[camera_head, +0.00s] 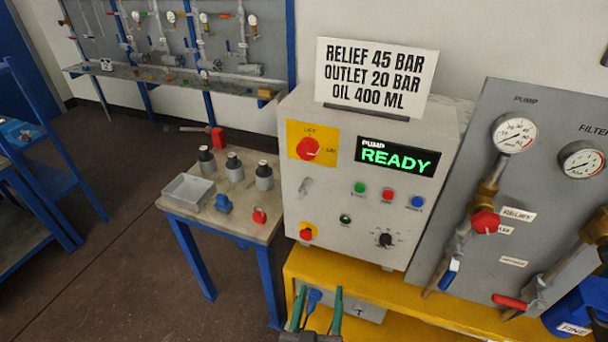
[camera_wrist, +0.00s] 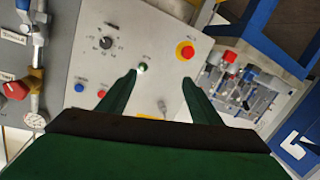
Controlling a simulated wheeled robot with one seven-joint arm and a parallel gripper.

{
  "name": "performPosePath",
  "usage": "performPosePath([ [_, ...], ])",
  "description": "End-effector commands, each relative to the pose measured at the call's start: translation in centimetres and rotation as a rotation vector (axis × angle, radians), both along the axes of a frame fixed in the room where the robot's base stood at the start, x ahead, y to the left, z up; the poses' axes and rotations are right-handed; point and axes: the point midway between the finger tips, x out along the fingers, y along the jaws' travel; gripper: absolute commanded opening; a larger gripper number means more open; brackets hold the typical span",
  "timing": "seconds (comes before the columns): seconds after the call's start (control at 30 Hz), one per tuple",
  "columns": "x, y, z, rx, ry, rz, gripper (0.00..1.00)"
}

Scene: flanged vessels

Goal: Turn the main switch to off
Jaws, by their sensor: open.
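The main switch (camera_head: 308,149) is a red rotary handle on a yellow plate, at the upper left of the grey control box (camera_head: 290,190). Small labels sit above it and to its right; I cannot read its exact handle angle. In the head view my gripper (camera_head: 317,291) is at the bottom edge, low in front of the box, well below the switch. Its two green fingers are apart and empty. In the wrist view my gripper (camera_wrist: 161,77) points at the lower part of the box front, shown upside down. The switch does not show there.
A red mushroom button (camera_head: 306,233) on yellow sits below the switch, with a black knob (camera_head: 384,240) to its right. The display (camera_head: 398,157) reads PUMP READY. A side table (camera_head: 240,222) with bottles stands left. A gauge panel (camera_head: 540,110) with valves stands right.

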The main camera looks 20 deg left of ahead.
Motion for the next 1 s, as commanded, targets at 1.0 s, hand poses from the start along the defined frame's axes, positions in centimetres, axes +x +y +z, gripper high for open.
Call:
performPosePath([
  [1.0, 8.9, 11.1, 25.1, 0.255, -0.099, -0.175, 0.59],
])
